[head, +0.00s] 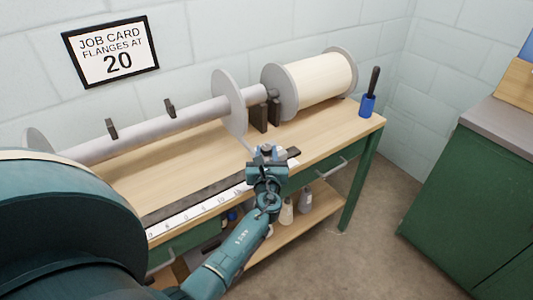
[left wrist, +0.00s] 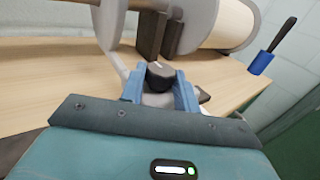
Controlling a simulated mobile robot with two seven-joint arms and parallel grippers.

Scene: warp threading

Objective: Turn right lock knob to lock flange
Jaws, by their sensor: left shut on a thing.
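The right lock knob (left wrist: 160,75) is dark and round with a pale mark on top. In the left wrist view it sits between the two blue fingers of my left gripper (left wrist: 160,92), which is shut on it. In the head view my left gripper (head: 267,153) is at the front of the bench, and the knob is mostly hidden by the fingers. The grey right flange disc (head: 229,103) stands upright behind it on the beam shaft (head: 168,118). It also shows partly in the left wrist view (left wrist: 107,22). My right gripper is not in view.
A ruler strip (head: 205,207) runs along the bench front. A wound roll (head: 320,80) rests behind to the right, near dark supports (head: 258,117). A blue-cupped tool (head: 368,104) stands at the bench's right end. A job card (head: 112,50) reads flanges at 20.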

